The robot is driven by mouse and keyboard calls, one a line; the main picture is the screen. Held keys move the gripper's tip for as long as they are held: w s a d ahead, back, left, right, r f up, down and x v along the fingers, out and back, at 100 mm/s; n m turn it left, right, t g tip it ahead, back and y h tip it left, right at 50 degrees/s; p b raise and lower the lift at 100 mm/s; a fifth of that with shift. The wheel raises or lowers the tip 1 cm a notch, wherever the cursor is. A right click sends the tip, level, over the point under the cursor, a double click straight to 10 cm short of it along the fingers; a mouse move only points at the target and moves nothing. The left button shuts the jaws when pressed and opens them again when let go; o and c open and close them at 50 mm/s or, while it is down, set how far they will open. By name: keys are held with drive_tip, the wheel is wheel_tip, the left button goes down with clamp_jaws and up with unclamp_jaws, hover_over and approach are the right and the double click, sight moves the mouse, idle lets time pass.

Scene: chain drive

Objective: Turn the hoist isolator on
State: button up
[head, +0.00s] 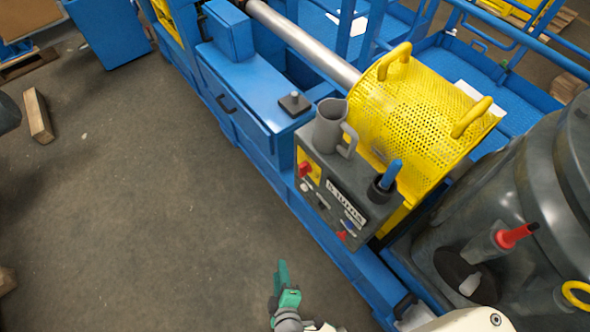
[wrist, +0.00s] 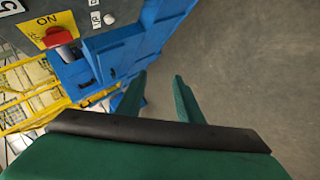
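A dark grey control box (head: 370,218) stands on the blue machine frame. A red switch knob (head: 304,169) sits on a yellow plate (head: 314,158) on its front face, at the upper left. In the wrist view the red knob (wrist: 59,37) shows at the upper left, on a yellow plate (wrist: 40,25) with a partly visible ON marking. I cannot tell its exact setting. My green gripper (head: 282,277) is below and apart from the box in the head view. In the wrist view its two fingers (wrist: 160,85) are apart with nothing between them.
A grey mug (head: 328,127) and a holder with a blue handle (head: 385,182) stand on the box. A second red knob (head: 342,236) is low on its face. A yellow mesh guard (head: 420,115) lies behind.

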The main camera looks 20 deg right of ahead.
drive_tip(key=w+d+f+n+g+h, duration=0.1)
drive_tip(key=w+d+f+n+h, duration=0.15)
drive_tip(key=w+f, duration=0.2)
drive_tip(key=n+g+h, duration=0.4)
drive_tip(key=n+h, duration=0.4)
drive_tip(key=h, duration=0.5)
approach(299, 170)
drive_tip(key=x, duration=0.9)
drive_tip(key=shift+d+r, duration=0.1)
drive_tip(key=shift+r, duration=0.1)
clamp_jaws()
